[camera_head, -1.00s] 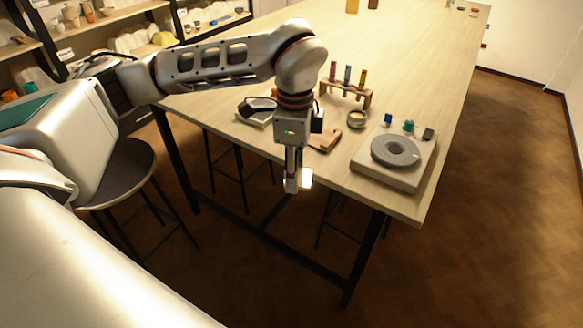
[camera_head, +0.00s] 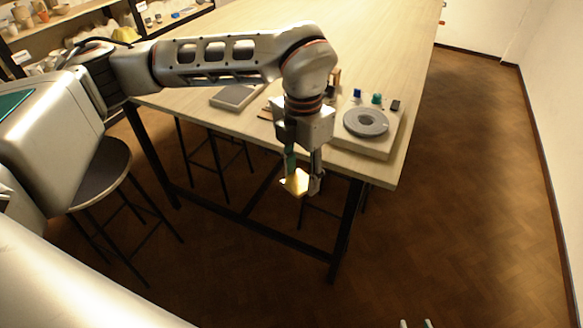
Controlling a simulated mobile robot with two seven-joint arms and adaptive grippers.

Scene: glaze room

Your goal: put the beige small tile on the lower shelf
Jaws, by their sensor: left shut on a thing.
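The beige small tile (camera_head: 295,182) is held between the fingers of my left gripper (camera_head: 302,180). The gripper points down, in front of the table's near edge, with the tile clear of the tabletop in the picture. Two fingertips of my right gripper (camera_head: 416,324) show at the bottom edge, apart, with nothing seen between them; the rest is out of frame. A shelf unit (camera_head: 65,20) stands at the upper left, partly cut off and partly behind my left arm. I cannot tell which board is the lower shelf.
The long wooden table (camera_head: 380,40) fills the middle. A grey slab (camera_head: 238,96) and a banding wheel (camera_head: 366,122) on a light board are on it. A dark round stool (camera_head: 102,175) stands at left. The floor (camera_head: 470,200) at right is clear.

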